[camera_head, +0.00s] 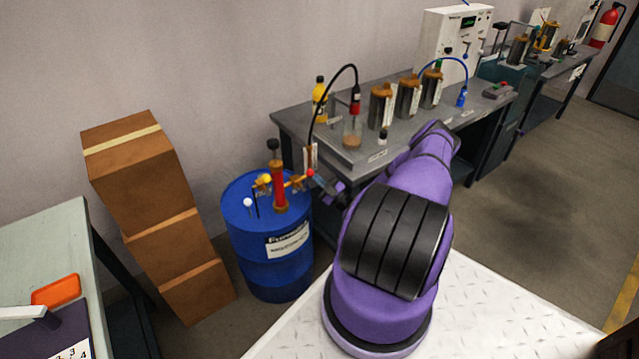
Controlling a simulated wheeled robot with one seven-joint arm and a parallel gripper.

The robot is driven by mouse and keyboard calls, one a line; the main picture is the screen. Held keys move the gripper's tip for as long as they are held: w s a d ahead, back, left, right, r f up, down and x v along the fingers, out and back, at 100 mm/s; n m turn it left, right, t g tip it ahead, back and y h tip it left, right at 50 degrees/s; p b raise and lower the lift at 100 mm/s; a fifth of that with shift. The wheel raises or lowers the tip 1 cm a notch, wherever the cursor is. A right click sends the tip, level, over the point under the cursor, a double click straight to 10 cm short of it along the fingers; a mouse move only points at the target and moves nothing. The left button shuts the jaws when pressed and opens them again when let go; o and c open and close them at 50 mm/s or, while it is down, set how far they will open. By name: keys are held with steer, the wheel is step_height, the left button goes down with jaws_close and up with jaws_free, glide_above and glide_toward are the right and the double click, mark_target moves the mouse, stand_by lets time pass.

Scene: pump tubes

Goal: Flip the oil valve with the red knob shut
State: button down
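A blue oil drum (268,247) stands left of the workbench. A pump with a red cylinder (278,186) and a dark top knob rises from its lid. Brass valve fittings (294,183) run out to the right of the pump. A small red knob (310,172) sits at their right end. My gripper (322,183) is just right of the red knob, very close to it. I cannot tell whether they touch. The fingers are small and partly hidden by my purple arm, so their opening is unclear. The valve lever's exact angle is too small to tell.
A black hose (323,99) arches from near the red knob to the workbench (344,163), which carries canisters and a glass beaker (352,134). Stacked cardboard boxes (151,180) stand left of the drum. A table with an orange item (56,291) is at the far left.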

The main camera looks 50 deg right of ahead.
steer(key=n+y, duration=0.1)
steer(key=r+n+g, duration=0.1)
steer(key=n, duration=0.1)
steer(key=shift+w+a+y, duration=0.2)
steer(key=shift+a+y, duration=0.15)
steer(key=shift+y, duration=0.05)
steer(key=shift+a+n+g+y, duration=0.3)
steer(key=shift+n+g, duration=0.2)
steer(key=shift+n, duration=0.2)
steer(key=s+a+r, duration=0.2)
steer(key=s+a, duration=0.2)
steer(key=s, duration=0.2)
steer(key=s+a+r, duration=0.3)
steer(key=s+a, duration=0.1)
steer(key=s, duration=0.3)
steer(key=shift+s+a, duration=0.2)
steer(key=shift+s, duration=0.05)
